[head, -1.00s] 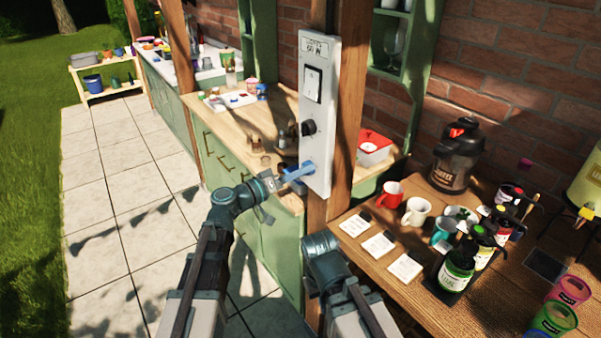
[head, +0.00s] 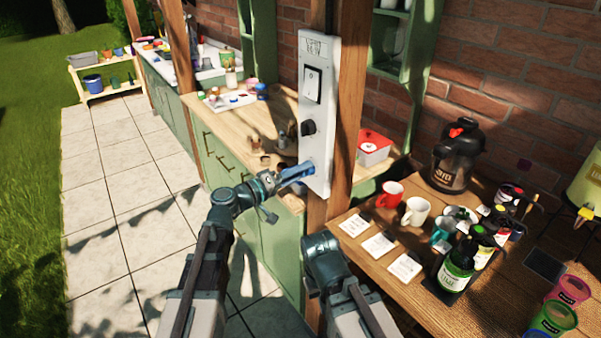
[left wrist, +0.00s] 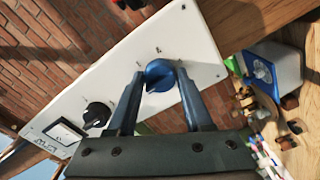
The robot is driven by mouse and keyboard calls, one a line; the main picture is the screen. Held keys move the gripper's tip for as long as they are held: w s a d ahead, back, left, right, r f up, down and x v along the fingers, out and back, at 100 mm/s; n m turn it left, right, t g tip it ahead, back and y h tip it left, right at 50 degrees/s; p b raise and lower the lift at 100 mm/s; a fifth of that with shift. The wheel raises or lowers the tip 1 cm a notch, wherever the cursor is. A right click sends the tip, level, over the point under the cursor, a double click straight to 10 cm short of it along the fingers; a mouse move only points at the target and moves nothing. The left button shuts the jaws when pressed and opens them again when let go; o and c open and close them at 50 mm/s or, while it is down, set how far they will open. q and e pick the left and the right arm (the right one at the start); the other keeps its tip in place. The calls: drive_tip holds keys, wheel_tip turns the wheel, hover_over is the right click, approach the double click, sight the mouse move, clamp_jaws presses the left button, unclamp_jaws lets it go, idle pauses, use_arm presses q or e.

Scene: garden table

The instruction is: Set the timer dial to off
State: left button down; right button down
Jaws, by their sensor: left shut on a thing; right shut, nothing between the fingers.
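A white control panel (head: 317,90) is fixed upright on a wooden post. Its lowest knob is a round blue dial (left wrist: 159,76), with small marks around it in the left wrist view. My left gripper (head: 304,171) is at the panel's lower end, its two fingers shut on opposite sides of the blue dial. The fingers hide the dial in the head view, and the mark it points to is not readable. A black knob (head: 308,128) and a white rocker switch (head: 313,84) sit above it. My right gripper (head: 323,252) is low beside the post, shut and empty, its fingertips hard to make out.
On the right, a wooden table (head: 350,262) holds mugs, white cards, bottles and a dark jug (head: 456,160). Behind the post, a counter (head: 222,118) carries small jars and a red-lidded box (head: 372,148). The paved path (head: 115,210) at left is clear.

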use_arm(q)
drive_tip(key=shift+c, duration=1.6)
unclamp_jaws()
drive_tip(key=v, duration=1.3)
drive_tip(key=shift+s+a, duration=0.25)
drive_tip(key=shift+a, duration=0.1)
drive_tip(key=s+d+f+m+g+y+p, duration=0.1)
drive_tip(key=s+d+f+m+g+y, duration=0.25)
drive_tip(key=s+d+f+g, duration=0.6)
drive_tip(key=s+a+f+m+g+y+p, duration=0.1)
drive_tip(key=s+a+f+y, duration=0.3)
drive_tip(key=s+f+y, duration=0.4)
wheel_tip(320, 180, down, 2)
drive_tip(key=y, duration=0.4)
drive_tip(key=shift+s+m, duration=0.3)
drive_tip(key=shift+m, duration=0.05)
